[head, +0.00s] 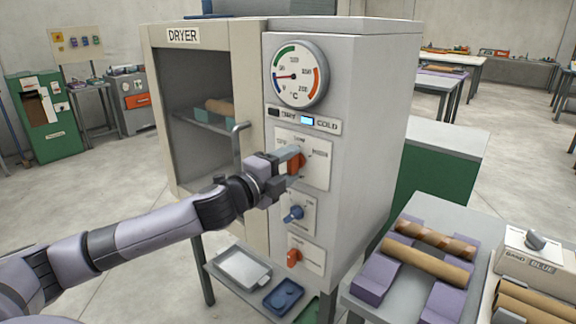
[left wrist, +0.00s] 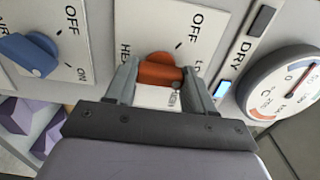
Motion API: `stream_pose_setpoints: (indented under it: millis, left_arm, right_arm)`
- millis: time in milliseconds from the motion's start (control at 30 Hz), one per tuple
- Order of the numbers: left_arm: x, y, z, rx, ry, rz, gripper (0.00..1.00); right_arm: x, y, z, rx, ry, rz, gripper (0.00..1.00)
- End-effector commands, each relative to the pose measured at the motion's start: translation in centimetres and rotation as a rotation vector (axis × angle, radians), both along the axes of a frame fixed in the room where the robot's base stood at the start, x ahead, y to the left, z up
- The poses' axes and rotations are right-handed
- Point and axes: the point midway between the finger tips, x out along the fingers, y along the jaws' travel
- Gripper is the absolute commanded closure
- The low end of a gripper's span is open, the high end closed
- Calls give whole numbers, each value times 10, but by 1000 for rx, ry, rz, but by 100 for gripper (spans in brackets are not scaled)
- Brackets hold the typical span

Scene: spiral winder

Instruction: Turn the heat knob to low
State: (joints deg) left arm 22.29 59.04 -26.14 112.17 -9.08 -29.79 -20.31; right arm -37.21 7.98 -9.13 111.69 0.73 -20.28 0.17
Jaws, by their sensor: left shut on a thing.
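The heat knob is an orange-red knob (head: 297,162) on the upper white plate of the dryer's grey front (head: 283,226). My left gripper (head: 289,161) reaches it from the left and is shut on it, hiding part of it in the head view. In the left wrist view the knob (left wrist: 158,71) sits between the two fingers of my left gripper (left wrist: 160,82). Its plate carries the words OFF, HE..., LO... and a partly hidden MEDIUM. I cannot tell exactly which mark the knob points to. My right gripper is not in view.
A blue knob (head: 293,214) and an orange knob (head: 292,258) sit lower on the front. Above are a round gauge (head: 301,74) and a lit blue lamp (head: 307,121) by COLD. The dryer door handle (head: 238,150) is close to my left arm. A table with tubes (head: 425,265) stands right.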

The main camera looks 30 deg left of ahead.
Motion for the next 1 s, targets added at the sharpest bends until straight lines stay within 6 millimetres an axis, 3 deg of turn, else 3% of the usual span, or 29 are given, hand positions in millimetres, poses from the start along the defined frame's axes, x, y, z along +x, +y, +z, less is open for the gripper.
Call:
stream_pose_setpoints:
  millis: [200, 233, 300, 667, 1000]
  left_arm:
    - [0, 2, 0, 0, 1, 7, 77]
    - [0, 2, 0, 0, 1, 7, 40]
    - [0, 2, 0, 0, 1, 6, 21]
    - [-2, 1, 0, -1, 0, 2, 21]
    - [-36, 5, -4, 2, 4, 4, 21]
  right_arm:
    - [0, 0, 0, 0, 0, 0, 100]
    - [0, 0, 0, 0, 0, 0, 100]
    - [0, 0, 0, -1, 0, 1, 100]
    - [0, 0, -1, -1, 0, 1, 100]
    - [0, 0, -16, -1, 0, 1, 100]
